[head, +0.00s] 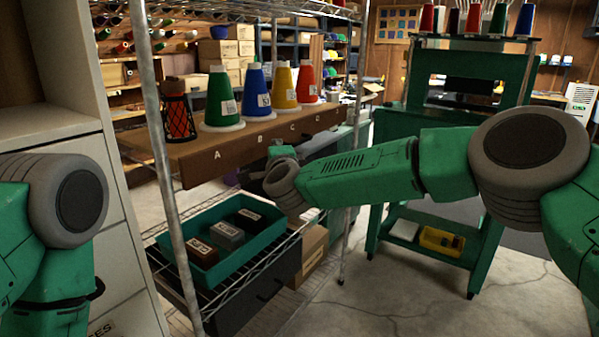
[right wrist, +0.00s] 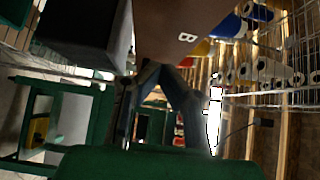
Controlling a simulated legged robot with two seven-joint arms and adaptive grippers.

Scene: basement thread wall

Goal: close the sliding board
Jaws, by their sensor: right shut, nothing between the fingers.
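The brown sliding board (head: 225,150) is on the wire rack in the head view, its front edge lettered A, B, C and D. Green, blue, yellow and red thread cones stand on it. My right arm reaches in from the right, its wrist in front of and below the board's front edge near B and C. In the right wrist view my right gripper (right wrist: 152,68) is shut and empty, its fingertips close to the board (right wrist: 175,25) near the letter B. I cannot tell whether they touch it. Only my left arm shows at the left edge; its gripper is out of view.
A teal tray (head: 215,275) with several labelled boxes sits on the wire shelf below. A rack post (head: 160,150) stands in front of the board's left end. A green cart (head: 430,160) stands at the right. Concrete floor is open between rack and cart.

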